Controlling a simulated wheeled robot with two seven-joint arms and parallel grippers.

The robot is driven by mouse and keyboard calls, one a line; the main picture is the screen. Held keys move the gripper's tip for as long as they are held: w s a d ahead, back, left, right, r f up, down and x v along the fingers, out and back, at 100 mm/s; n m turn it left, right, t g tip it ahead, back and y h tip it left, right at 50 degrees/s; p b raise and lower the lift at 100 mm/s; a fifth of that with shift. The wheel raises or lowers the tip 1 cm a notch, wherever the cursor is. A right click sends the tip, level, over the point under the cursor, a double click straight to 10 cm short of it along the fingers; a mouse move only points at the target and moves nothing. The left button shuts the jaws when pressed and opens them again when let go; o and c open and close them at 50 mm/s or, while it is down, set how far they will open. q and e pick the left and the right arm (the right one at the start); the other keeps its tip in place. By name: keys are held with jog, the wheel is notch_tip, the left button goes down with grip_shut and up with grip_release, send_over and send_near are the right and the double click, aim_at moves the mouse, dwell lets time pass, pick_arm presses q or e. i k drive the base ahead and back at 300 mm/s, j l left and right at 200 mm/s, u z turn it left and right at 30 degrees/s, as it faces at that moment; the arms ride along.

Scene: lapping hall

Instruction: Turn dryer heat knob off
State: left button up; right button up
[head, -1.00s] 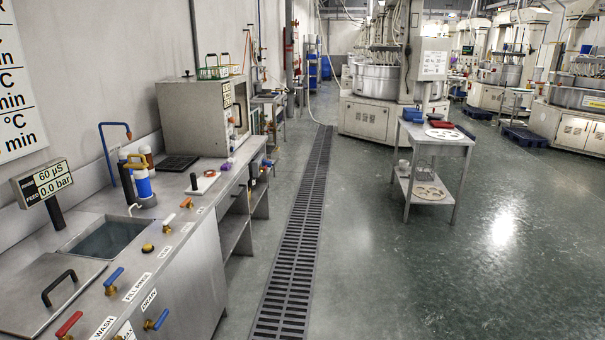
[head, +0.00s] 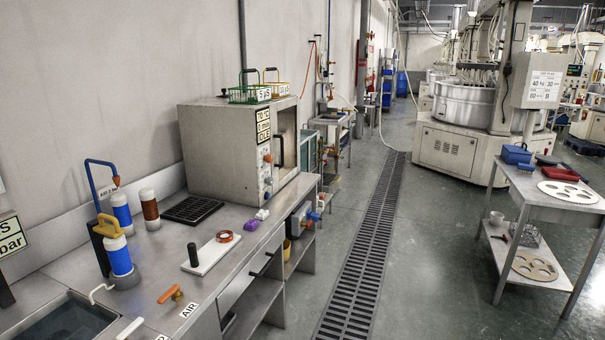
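The dryer (head: 218,148) is a beige metal box on the steel counter along the left wall. Its front faces right and has a window and a dark handle (head: 279,150). A narrow control strip on the front carries a few small knobs (head: 267,158), some orange or red. Which one is the heat knob, and where it points, is too small to tell. Neither of my grippers is in view.
The counter (head: 225,283) holds blue and brown cylinders, a black rack (head: 190,209), a white board (head: 212,254) and an orange-handled valve (head: 169,294). A steel cart (head: 540,205) stands at right. The floor along the drain grate (head: 365,250) is clear.

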aim_at(270, 158)
jog(key=i+l+u, duration=0.2)
jog(key=i, duration=0.2)
jog(key=i+l+u, duration=0.35)
jog(key=i+l, duration=0.2)
jog(key=i+l+u, duration=0.1)
jog(key=i+l, duration=0.35)
jog(key=i+l+u, duration=0.15)
jog(key=i+l, duration=0.3)
jog(key=i+l+u, duration=0.1)
jog(key=i+l, duration=0.4)
jog(key=i+l+u, duration=0.15)
jog(key=i+l, duration=0.25)
jog(key=i+l+u, duration=0.15)
jog(key=i+l, duration=0.2)
jog(key=l, duration=0.35)
